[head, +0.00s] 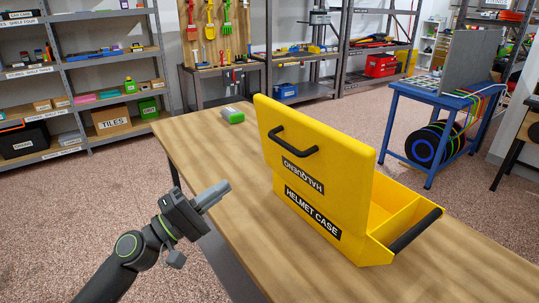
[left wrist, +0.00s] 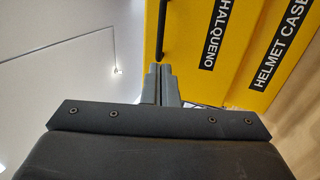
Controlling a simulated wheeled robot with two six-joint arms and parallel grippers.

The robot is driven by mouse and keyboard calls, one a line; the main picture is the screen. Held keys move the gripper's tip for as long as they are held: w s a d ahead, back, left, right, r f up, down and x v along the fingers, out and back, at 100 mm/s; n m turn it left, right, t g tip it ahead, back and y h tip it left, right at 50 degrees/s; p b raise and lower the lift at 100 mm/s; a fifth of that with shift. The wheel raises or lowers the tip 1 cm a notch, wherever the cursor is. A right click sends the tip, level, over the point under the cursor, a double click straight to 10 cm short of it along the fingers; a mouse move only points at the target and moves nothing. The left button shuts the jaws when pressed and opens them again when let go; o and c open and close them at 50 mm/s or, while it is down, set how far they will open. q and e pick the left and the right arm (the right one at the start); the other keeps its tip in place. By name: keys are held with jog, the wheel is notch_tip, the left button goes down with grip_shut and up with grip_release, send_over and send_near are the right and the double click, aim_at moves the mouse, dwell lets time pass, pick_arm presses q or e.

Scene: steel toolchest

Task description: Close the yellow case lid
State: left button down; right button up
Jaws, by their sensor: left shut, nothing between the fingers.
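The yellow case (head: 308,212) stands on the wooden table, with "HELMET CASE" on its side and a compartmented inside showing at the right. Its yellow lid (head: 335,143) stands raised, roughly upright, with a black handle (head: 292,142) and an upside-down "HALQUENO" label. My left gripper (head: 217,195) is shut and empty, left of the case and apart from it. In the left wrist view the shut fingers (left wrist: 160,84) point toward the lid (left wrist: 180,42) and the case side (left wrist: 262,60). My right gripper is not in view.
The wooden table (head: 195,150) has clear room left of the case. A small green and white object (head: 232,115) lies at its far end. A black bar (head: 415,230) runs along the case's right edge. A blue bench (head: 432,97) and shelves stand behind.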

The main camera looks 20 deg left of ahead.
pick_arm(q)
jog(key=p+x, duration=0.8)
jog(key=x, duration=0.5)
jog(key=shift+w+d, duration=0.15)
jog(key=shift+w, duration=0.15)
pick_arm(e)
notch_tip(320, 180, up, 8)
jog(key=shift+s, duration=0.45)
pick_arm(q)
jog(key=shift+r, duration=0.2)
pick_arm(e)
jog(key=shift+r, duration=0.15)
